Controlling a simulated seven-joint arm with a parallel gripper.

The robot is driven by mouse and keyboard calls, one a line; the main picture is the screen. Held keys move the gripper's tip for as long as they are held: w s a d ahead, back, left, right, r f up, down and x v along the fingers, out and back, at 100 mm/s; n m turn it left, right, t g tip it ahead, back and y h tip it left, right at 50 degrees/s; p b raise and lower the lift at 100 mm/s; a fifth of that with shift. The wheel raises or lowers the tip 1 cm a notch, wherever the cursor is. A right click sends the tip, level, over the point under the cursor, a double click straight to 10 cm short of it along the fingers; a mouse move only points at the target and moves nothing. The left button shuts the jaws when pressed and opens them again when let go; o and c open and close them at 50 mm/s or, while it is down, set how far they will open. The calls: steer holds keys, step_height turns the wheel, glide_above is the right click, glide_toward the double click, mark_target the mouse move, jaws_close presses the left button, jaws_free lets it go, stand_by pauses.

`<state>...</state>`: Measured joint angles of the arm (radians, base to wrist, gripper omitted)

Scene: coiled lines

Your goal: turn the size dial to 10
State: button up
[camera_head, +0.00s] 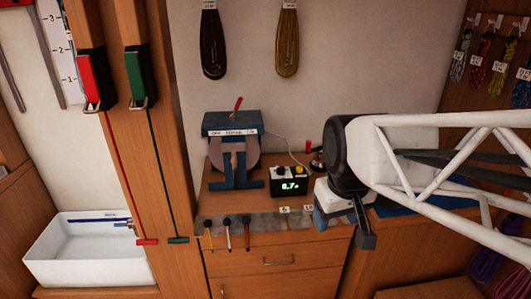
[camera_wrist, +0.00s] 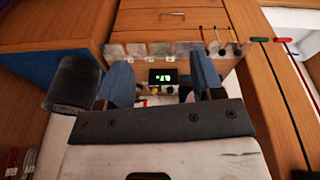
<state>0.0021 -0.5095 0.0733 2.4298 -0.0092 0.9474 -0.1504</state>
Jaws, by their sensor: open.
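A small black box (camera_head: 289,183) with a green lit display stands on the wooden counter, and the display seems to read 6.7. A dark knob (camera_head: 282,171) and a yellow knob (camera_head: 299,170) sit on its upper face. I cannot tell from the markings which is the size dial. The box also shows in the wrist view (camera_wrist: 163,76), framed between my fingers, with its display upside down. My gripper (camera_wrist: 163,82) is open and empty, with blue pads on both sides. In the head view my gripper is right of the box and apart from it.
A blue clamp-like device (camera_head: 233,150) with a red lever stands left of the box. Several small tools (camera_head: 228,234) hang along the counter's front edge. A white basin (camera_head: 90,250) is at far left. Coiled lines (camera_head: 288,42) hang on the wall.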

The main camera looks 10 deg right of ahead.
steer(key=w+r+n, duration=0.1)
steer(key=w+n, duration=0.2)
steer(key=w, duration=0.9)
steer(key=n+g, duration=0.2)
steer(key=n, duration=0.7)
glide_above(281, 168)
steer(key=f, duration=1)
steer(key=shift+s+d+f, duration=0.1)
steer(key=shift+s+f, duration=0.25)
steer(key=shift+w+f+n, duration=0.35)
steer(key=shift+w+n, duration=0.05)
steer(key=shift+w, duration=0.15)
steer(key=shift+f, duration=0.15)
steer(key=shift+f, duration=3.75)
steer(key=c, duration=0.9)
